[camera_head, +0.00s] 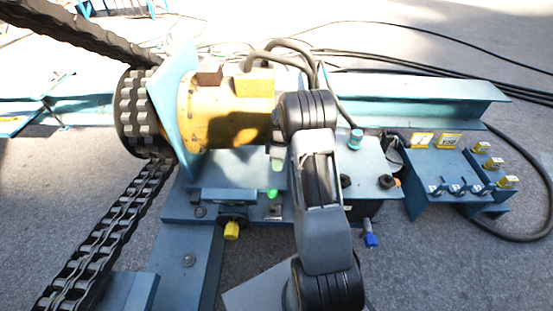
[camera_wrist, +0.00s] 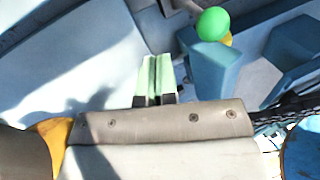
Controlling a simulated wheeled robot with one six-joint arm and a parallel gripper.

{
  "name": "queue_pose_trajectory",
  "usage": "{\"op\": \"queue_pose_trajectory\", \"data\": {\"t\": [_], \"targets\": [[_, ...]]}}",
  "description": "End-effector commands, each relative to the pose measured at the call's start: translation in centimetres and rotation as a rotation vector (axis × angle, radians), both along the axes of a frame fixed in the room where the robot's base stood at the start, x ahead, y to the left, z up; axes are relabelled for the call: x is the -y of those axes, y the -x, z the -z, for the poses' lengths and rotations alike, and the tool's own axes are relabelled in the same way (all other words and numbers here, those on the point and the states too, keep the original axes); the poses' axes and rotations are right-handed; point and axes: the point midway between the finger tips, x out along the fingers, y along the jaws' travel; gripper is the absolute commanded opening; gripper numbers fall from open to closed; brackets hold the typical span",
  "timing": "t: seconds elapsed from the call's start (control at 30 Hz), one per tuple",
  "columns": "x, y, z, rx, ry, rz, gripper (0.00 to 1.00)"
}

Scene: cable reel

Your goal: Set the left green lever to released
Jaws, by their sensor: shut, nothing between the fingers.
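A lever with a round green knob (camera_head: 272,193) shows low on the blue frame, just left of my arm in the head view. The wrist view shows a green ball knob (camera_wrist: 213,24) over a blue block, at the upper right. My gripper (camera_wrist: 154,62) is shut and empty, with its pale green fingers side by side. The fingers are left of and below the knob in that picture, apart from it. In the head view, the pale fingertips (camera_head: 277,165) show just above the green knob. Any other green lever is not clearly seen; my arm hides part of the frame.
A yellow motor housing (camera_head: 227,108) stands behind, with a heavy chain (camera_head: 110,235) at left. A yellow knob (camera_head: 232,230) and a blue handle (camera_head: 370,240) stick out at the frame's front. A small switch panel (camera_head: 440,165) is at right. Open floor lies in front.

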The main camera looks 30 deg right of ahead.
Motion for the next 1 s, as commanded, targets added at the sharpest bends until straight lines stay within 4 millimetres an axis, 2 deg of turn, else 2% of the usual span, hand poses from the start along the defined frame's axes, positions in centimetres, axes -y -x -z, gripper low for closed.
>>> {"op": "queue_pose_trajectory", "data": {"t": [0.03, 0.17, 0.3, 0.5, 1.0], "targets": [[-0.2, 0.2, 1.3, -0.002, 0.000, 0.000, 0.00], [-0.7, 0.7, 3.3, -0.001, -0.001, -0.001, 0.00], [-1.9, 2.2, 3.2, 0.000, 0.000, -0.001, 0.00], [-2.9, 3.3, 3.4, 0.001, 0.000, -0.001, 0.00], [-3.6, 3.6, 3.4, 0.003, 0.001, -0.002, 0.00]]}}
